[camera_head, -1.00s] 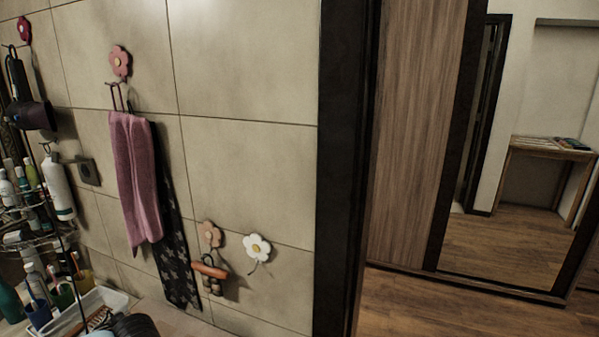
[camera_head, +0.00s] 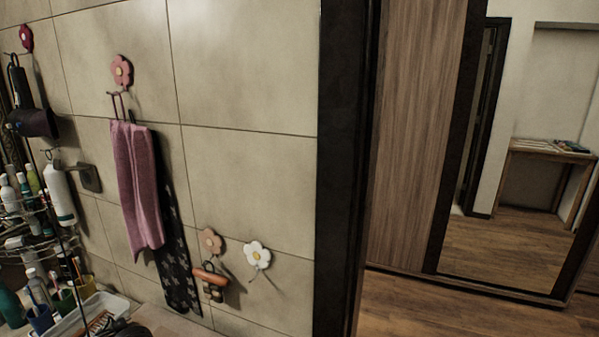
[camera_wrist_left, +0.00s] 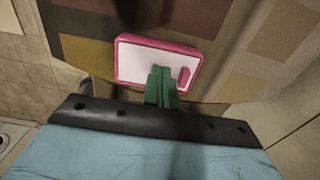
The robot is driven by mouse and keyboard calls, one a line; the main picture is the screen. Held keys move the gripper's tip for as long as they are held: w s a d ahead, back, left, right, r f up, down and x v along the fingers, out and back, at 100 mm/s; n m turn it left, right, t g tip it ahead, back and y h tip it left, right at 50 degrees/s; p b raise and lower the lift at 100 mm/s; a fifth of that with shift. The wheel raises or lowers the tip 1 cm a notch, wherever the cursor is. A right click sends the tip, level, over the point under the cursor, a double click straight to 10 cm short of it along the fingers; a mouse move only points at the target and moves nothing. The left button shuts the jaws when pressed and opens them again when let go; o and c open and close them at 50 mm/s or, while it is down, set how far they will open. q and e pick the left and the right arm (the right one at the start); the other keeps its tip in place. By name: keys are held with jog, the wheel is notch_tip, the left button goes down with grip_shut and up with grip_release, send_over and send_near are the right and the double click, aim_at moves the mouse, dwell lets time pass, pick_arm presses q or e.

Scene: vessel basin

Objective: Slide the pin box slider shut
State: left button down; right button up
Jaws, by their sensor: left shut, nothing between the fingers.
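The pin box (camera_wrist_left: 135,62) shows in the left wrist view as a flat white rectangle with a pink rim. A small pink tab, likely the slider (camera_wrist_left: 185,76), is near its right end. My left gripper (camera_wrist_left: 161,70) has green fingers, closed together and empty. Their tips overlap the middle of the box in the picture, to the left of the tab. I cannot tell whether they touch it. The fingers hide part of the box's lower middle. The box does not show clearly in the head view. My right gripper is in neither view.
A patchwork-patterned surface (camera_wrist_left: 90,20) is around the box. In the head view, a wire rack (camera_head: 25,225) with bottles and a white tray (camera_head: 105,303) are at lower left. A pink towel (camera_head: 138,185) hangs on the tiled wall. Wooden floor at right is clear.

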pick_arm(q)
jog(key=shift+s, duration=0.15)
notch_tip(320, 180, up, 3)
jog(key=p, duration=0.3)
jog(key=shift+f, duration=0.2)
jog(key=shift+r, duration=2.2)
